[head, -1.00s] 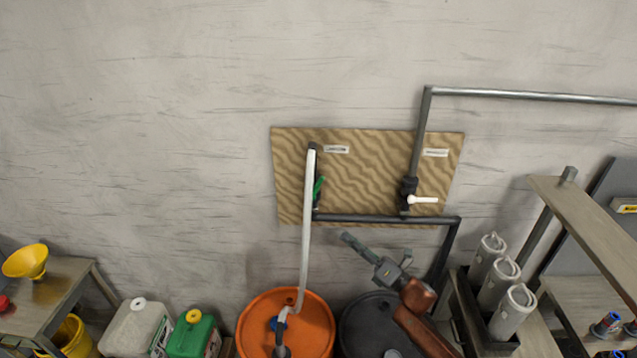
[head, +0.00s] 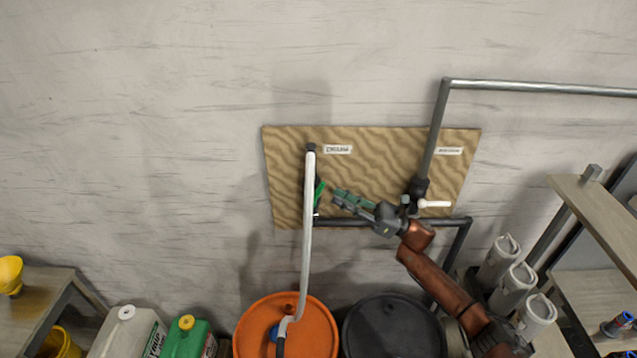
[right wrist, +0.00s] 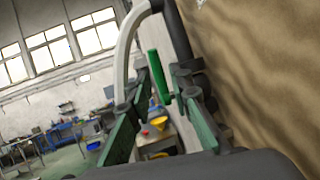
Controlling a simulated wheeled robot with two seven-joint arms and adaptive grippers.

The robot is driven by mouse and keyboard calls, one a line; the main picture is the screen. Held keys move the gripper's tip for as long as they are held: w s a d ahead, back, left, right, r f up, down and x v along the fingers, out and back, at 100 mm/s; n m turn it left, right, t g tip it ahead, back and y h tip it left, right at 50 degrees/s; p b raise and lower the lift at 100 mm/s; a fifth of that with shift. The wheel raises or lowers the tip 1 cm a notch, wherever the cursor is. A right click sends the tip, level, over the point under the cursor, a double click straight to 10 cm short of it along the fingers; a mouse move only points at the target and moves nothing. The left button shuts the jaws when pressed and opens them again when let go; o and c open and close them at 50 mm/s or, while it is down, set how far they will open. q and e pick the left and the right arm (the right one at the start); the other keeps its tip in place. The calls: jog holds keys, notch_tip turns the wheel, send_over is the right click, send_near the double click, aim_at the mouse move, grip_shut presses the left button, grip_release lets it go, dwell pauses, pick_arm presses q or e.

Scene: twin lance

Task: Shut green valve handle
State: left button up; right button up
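The green valve handle (head: 320,191) stands steeply, leaning slightly right, just right of the white hose on the wooden board. My right gripper (head: 339,198) is just right of it, fingers pointing left towards it. In the right wrist view the green handle (right wrist: 158,77) shows between the two spread fingers, near their tips. The fingers are apart with green inner pads, and I see no contact with the handle. The valve body is partly hidden by the hose and fingers. My left gripper is not in view.
The white hose (head: 307,235) runs down from the board (head: 383,160) to the orange drum (head: 315,343). A white lever (head: 434,204) sits on the right pipe, close to my right wrist. A dark horizontal pipe (head: 345,222) passes below the gripper. The wall left of the board is clear.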

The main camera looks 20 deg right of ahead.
aim_at(320, 189)
jog(key=x, duration=0.2)
jog(key=p+x, duration=0.1)
jog(key=x, duration=0.1)
jog(key=p+x, duration=0.1)
jog(key=x, duration=0.1)
jog(key=shift+s+r, duration=0.2)
jog(key=shift+s, duration=0.05)
jog(key=shift+w+a, duration=0.2)
jog(key=shift+a, duration=0.15)
jog(key=shift+a+r, duration=0.1)
jog(key=shift+a, duration=0.05)
jog(key=c, duration=0.4)
grip_shut()
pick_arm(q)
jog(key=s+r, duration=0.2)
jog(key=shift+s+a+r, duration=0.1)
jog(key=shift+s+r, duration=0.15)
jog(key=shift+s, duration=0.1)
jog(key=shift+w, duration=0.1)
